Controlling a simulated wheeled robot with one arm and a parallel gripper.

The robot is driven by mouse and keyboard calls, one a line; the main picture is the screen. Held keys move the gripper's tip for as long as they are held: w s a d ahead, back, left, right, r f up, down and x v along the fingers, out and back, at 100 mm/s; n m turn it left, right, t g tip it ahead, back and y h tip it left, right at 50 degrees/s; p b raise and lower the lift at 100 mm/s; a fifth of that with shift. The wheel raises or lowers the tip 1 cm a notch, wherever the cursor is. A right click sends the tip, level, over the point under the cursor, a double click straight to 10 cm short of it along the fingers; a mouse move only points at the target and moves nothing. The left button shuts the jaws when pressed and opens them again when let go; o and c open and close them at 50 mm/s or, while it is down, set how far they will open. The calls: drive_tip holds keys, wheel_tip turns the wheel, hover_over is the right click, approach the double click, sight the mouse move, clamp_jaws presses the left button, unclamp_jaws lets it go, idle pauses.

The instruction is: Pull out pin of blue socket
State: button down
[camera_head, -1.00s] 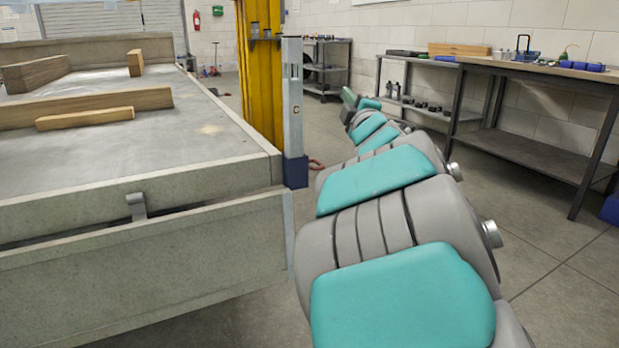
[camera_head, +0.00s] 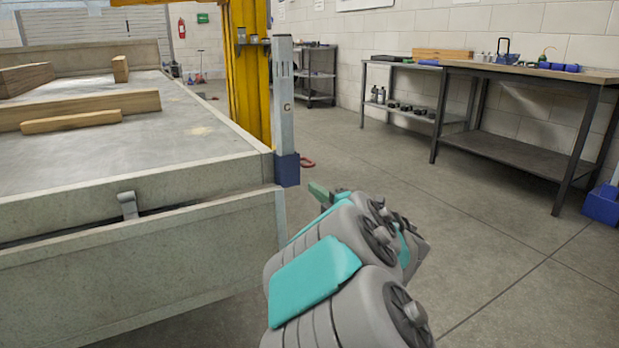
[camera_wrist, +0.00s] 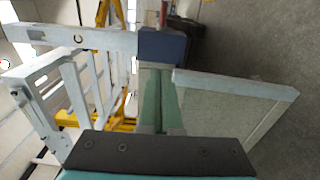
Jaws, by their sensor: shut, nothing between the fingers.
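The blue socket (camera_head: 287,169) sits at the foot of a grey upright post (camera_head: 283,95) on the near right corner of the trailer. It also shows in the wrist view (camera_wrist: 162,46), just beyond my fingertips. A red loop (camera_head: 307,161) shows just right of the socket; it may be the pin's handle, but I cannot tell whether it is attached. My gripper (camera_head: 318,189) has green fingers, which are shut and empty. It is right of the socket and slightly lower in the head view. In the wrist view the fingers (camera_wrist: 158,105) point toward the socket; contact is not visible.
The trailer bed (camera_head: 120,150) carries wooden beams (camera_head: 80,110). Its end board (camera_head: 140,260) hangs close to my arm. A yellow column (camera_head: 247,80) stands behind the post. A workbench (camera_head: 520,75) is at the right, with open floor between.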

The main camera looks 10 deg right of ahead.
sight(313, 166)
drive_tip(key=x, duration=1)
drive_tip(key=shift+s+b, duration=0.1)
drive_tip(key=shift+b, duration=0.25)
drive_tip(key=shift+w+d, duration=0.7)
drive_tip(key=shift+d, duration=0.35)
drive_tip(key=shift+w+d+r, duration=0.1)
drive_tip(key=shift+w+d, duration=0.3)
drive_tip(key=shift+d, duration=0.15)
drive_tip(key=shift+w+d+r+p, duration=0.15)
drive_tip(key=shift+d+p, duration=0.15)
drive_tip(key=shift+d, duration=0.3)
drive_tip(key=shift+w+d+p, duration=0.2)
drive_tip(key=shift+d, duration=0.4)
drive_tip(key=shift+w+d+p, duration=0.15)
drive_tip(key=shift+d, duration=0.4)
